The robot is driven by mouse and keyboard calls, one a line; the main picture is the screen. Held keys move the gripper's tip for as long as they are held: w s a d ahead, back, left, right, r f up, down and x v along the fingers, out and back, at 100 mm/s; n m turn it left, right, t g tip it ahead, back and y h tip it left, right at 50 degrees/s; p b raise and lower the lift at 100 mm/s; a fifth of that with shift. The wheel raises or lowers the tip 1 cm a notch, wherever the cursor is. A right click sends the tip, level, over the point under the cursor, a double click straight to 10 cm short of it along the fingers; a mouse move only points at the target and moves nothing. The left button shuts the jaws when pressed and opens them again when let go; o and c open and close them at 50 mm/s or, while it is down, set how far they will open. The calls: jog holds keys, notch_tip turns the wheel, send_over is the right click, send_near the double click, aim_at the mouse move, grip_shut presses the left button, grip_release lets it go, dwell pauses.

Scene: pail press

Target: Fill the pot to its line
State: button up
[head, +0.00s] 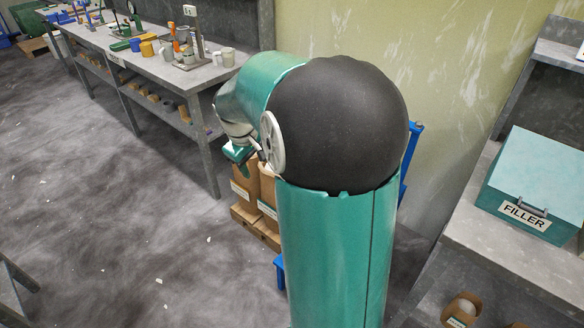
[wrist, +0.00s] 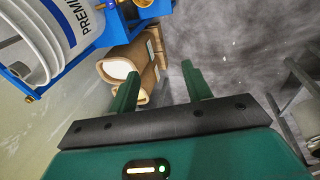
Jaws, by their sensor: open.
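My gripper (wrist: 160,69) is open, with two green fingers apart and nothing between them in the wrist view. In the head view part of my gripper (head: 240,153) shows beyond my arm, above the brown sacks. A white pail (wrist: 45,35) with a "PREMI..." label sits in a blue frame (wrist: 105,22) with brass-coloured fittings, at the upper left of the wrist view. Only blue edges of the frame (head: 411,150) show behind my arm in the head view. I cannot tell which vessel is the pot, and no fill line shows.
Brown sacks (head: 246,188) stand on a pallet beyond my arm; they also show in the wrist view (wrist: 125,70). A long grey bench (head: 150,65) holds cups and tools. A teal FILLER box (head: 535,180) stands on a right-hand bench. The floor at left is mostly clear.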

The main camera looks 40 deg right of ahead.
jog(key=s+d+f+y, duration=0.1)
jog(key=d+f, duration=0.7)
jog(key=s+d+f+y, duration=0.1)
jog(key=s+d+f, duration=0.1)
jog(key=d+f, duration=0.7)
jog(key=s+d+f+g, duration=0.1)
jog(key=d+f, duration=0.8)
jog(key=shift+s+d+y, duration=0.15)
jog(key=shift+y, duration=0.25)
jog(key=shift+s+f, duration=0.15)
jog(key=shift+f, duration=0.3)
notch_tip(320, 180, down, 8)
jog(key=shift+r, duration=0.15)
jog(key=shift+f, duration=0.2)
jog(key=shift+c, duration=0.7)
jog(key=c, duration=0.4)
